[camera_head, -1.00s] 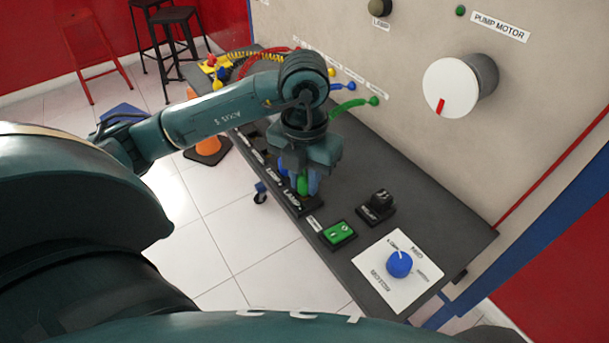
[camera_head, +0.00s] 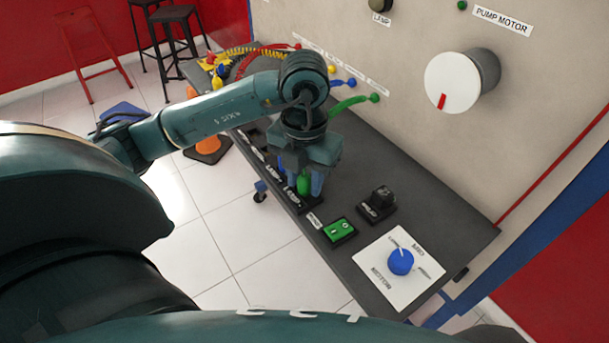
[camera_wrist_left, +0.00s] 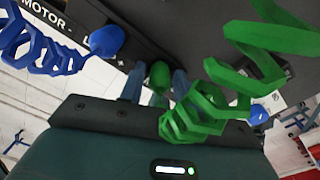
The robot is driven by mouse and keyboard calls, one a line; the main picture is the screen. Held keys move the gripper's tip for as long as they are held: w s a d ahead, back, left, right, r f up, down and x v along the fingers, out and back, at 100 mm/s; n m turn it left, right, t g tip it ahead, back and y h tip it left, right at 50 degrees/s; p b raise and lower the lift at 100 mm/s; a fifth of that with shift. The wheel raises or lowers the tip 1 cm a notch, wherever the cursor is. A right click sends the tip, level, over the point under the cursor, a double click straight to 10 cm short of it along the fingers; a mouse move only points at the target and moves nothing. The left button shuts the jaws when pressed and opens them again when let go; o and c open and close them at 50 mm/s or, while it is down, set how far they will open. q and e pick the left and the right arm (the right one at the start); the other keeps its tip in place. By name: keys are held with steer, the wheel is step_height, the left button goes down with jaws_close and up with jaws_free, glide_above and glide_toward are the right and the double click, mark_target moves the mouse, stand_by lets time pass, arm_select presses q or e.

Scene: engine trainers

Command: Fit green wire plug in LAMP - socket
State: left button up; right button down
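The green wire plug (camera_head: 304,184) stands at the black socket block on the table, at the end marked LAMP -. It also shows in the left wrist view (camera_wrist_left: 160,75), upright between my fingers. My left gripper (camera_head: 305,184) is above the block with one finger on each side of the plug. In the left wrist view the fingers (camera_wrist_left: 157,86) stand slightly apart from it, so the gripper looks open around it. The socket hole is hidden under the plug. The coiled green wire (camera_wrist_left: 215,105) passes close to the right finger. My right gripper is not in view.
A blue plug (camera_wrist_left: 106,42) with a coiled blue wire sits beside the green one. A green switch (camera_head: 340,230), a black relay (camera_head: 379,202) and a blue knob (camera_head: 400,262) stand nearer on the table. The upright panel (camera_head: 400,120) is behind.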

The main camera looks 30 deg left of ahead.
arm_select(q)
steer(key=shift+r+p, duration=1.85)
steer(key=shift+r, duration=0.9)
steer(key=shift+r+p, duration=0.8)
steer(key=shift+r, duration=0.15)
steer(key=o, duration=0.6)
